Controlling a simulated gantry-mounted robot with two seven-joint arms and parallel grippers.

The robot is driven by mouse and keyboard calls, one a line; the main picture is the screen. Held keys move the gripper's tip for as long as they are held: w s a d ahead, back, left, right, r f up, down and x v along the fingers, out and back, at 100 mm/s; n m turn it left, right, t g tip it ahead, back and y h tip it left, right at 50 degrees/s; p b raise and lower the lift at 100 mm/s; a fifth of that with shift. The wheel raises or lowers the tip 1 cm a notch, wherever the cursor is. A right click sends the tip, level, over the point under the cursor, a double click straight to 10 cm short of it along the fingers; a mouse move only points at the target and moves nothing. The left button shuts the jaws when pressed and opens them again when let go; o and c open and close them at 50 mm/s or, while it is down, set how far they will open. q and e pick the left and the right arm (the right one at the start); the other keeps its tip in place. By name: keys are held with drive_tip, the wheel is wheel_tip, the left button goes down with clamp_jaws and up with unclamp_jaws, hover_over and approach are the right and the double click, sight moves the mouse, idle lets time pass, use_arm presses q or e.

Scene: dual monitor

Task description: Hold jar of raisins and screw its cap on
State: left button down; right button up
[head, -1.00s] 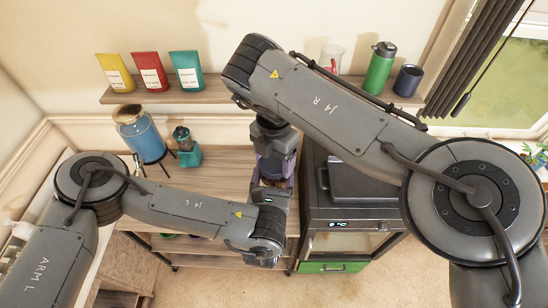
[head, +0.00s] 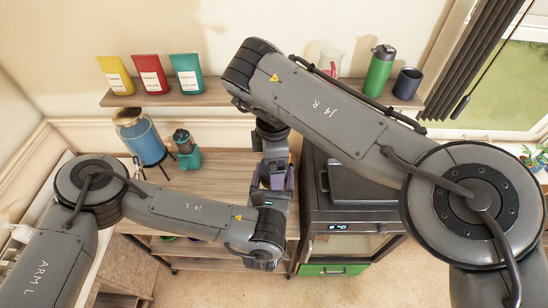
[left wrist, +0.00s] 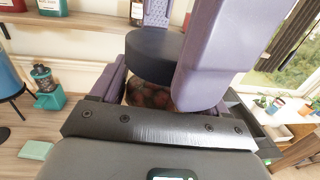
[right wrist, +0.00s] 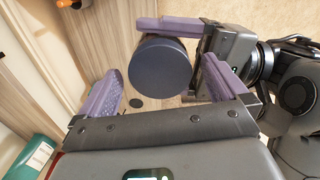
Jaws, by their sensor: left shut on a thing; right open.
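The jar of raisins (left wrist: 150,97) is upright between the fingers of my left gripper (left wrist: 160,88), which is shut on it. Only part of its reddish-brown contents shows. The dark round cap (left wrist: 155,55) is at the jar's top; how tightly it sits cannot be told. The cap (right wrist: 160,68) also shows from above in the right wrist view. My right gripper (right wrist: 160,95) is open, with its purple fingers on either side of the cap and visible gaps. In the head view my right gripper (head: 274,178) points down over the table; the jar is mostly hidden there.
A wooden table (head: 200,180) lies below. A blue dispenser (head: 143,138) and a teal grinder (head: 187,152) stand to the left. A dark appliance (head: 350,220) stands to the right. A wall shelf (head: 225,98) holds pouches, a green bottle (head: 380,70) and a mug.

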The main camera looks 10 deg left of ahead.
drive_tip(key=n, duration=1.1)
drive_tip(key=shift+n, duration=0.4)
drive_tip(key=n, duration=0.6)
drive_tip(key=shift+r, duration=0.1)
drive_tip(key=n, duration=0.6)
drive_tip(key=shift+r+n, duration=0.25)
drive_tip(key=shift+n, duration=0.55)
wheel_tip(320, 180, up, 7)
drive_tip(key=shift+r, duration=0.2)
